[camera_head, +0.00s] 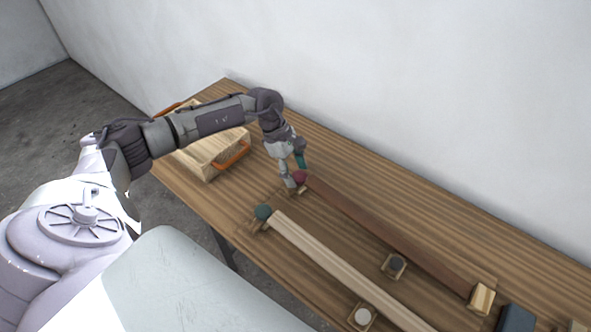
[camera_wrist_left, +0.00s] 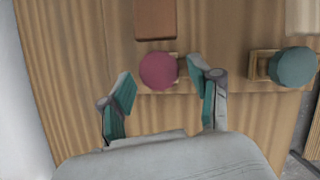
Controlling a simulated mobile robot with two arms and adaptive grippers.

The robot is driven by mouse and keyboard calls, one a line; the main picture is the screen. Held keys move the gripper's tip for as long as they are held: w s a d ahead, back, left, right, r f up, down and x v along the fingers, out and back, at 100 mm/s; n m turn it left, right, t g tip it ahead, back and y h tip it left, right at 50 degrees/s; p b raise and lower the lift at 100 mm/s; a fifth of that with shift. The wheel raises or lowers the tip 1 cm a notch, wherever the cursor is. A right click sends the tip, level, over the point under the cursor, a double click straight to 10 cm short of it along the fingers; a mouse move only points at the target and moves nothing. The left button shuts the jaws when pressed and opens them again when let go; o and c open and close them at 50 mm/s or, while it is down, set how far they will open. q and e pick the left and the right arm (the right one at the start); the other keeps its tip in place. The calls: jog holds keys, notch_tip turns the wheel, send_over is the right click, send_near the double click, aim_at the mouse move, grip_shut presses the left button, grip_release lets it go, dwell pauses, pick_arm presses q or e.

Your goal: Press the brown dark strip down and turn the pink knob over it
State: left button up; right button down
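The brown dark strip (camera_head: 385,235) lies along the table, its near end beside the pink knob (camera_head: 299,177). In the left wrist view the strip's end (camera_wrist_left: 155,20) stops just short of the round pink knob (camera_wrist_left: 158,70), which does not cover it. A small wooden piece sticks out beside the knob. Whether the strip lies fully flat I cannot tell. My left gripper (camera_head: 295,172) points down at the knob; in the wrist view its teal-padded fingers (camera_wrist_left: 160,73) are apart, one on each side of the knob, with no clear contact. My right gripper is not in view.
A pale strip (camera_head: 340,270) runs parallel, with a teal knob (camera_head: 263,212) at its end. A black knob (camera_head: 396,263) and white knob (camera_head: 362,316) sit beside the strips. A wooden tray (camera_head: 207,165) with orange handles stands left; a dark block (camera_head: 516,318) lies right. A wall bounds the back.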

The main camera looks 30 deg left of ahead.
pick_arm(q)
jog(key=c, duration=0.9)
jog(key=shift+n+t+b, duration=0.3)
jog(key=shift+n+b, duration=0.1)
jog(key=shift+n, duration=0.4)
jog(key=shift+s+n+t, duration=0.1)
jog(key=shift+n+t, duration=0.2)
jog(key=shift+n, duration=0.3)
jog(key=o, duration=1.2)
jog(key=shift+c, duration=0.2)
jog(key=shift+r, duration=0.15)
jog(key=v, duration=1.1)
jog(key=shift+r, duration=0.4)
